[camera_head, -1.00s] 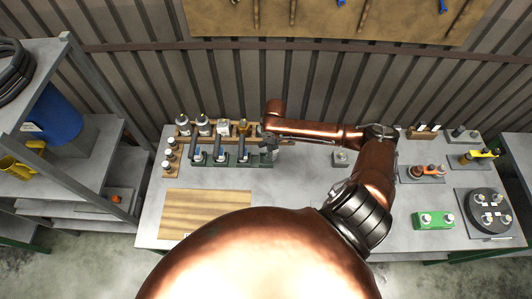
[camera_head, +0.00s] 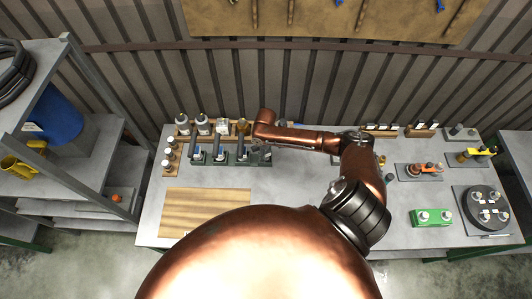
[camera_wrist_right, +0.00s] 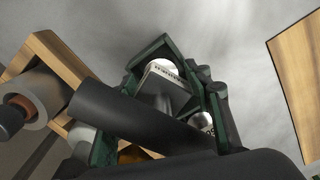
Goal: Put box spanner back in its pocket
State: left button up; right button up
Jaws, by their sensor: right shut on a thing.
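My right gripper (camera_head: 263,152) is at the right end of the green rack (camera_head: 228,160), partly hidden under my own arm. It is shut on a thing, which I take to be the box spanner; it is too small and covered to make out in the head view. In the right wrist view, the green rack's end pocket (camera_wrist_right: 150,50) holds or surrounds a grey, square-edged part with a pale round top. A thick dark bar (camera_wrist_right: 135,120) crosses in front of it. I cannot tell how deep the held thing sits. My left gripper is out of view.
Several dark-handled tools (camera_head: 197,152) stand in the rack's other pockets. Behind is a wooden rack (camera_head: 181,131) with several pale-topped bottles. A wooden board (camera_head: 207,212) lies in front. A green box (camera_head: 432,218) and a dark round fixture (camera_head: 487,208) stand at the right.

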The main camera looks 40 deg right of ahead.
jog(key=o, duration=1.5)
jog(key=shift+f, duration=0.1)
jog(key=shift+o, duration=0.2)
jog(key=shift+s, duration=0.1)
notch_tip(320, 180, up, 12)
jog(key=shift+r+b, duration=0.15)
jog(key=shift+b, duration=0.35)
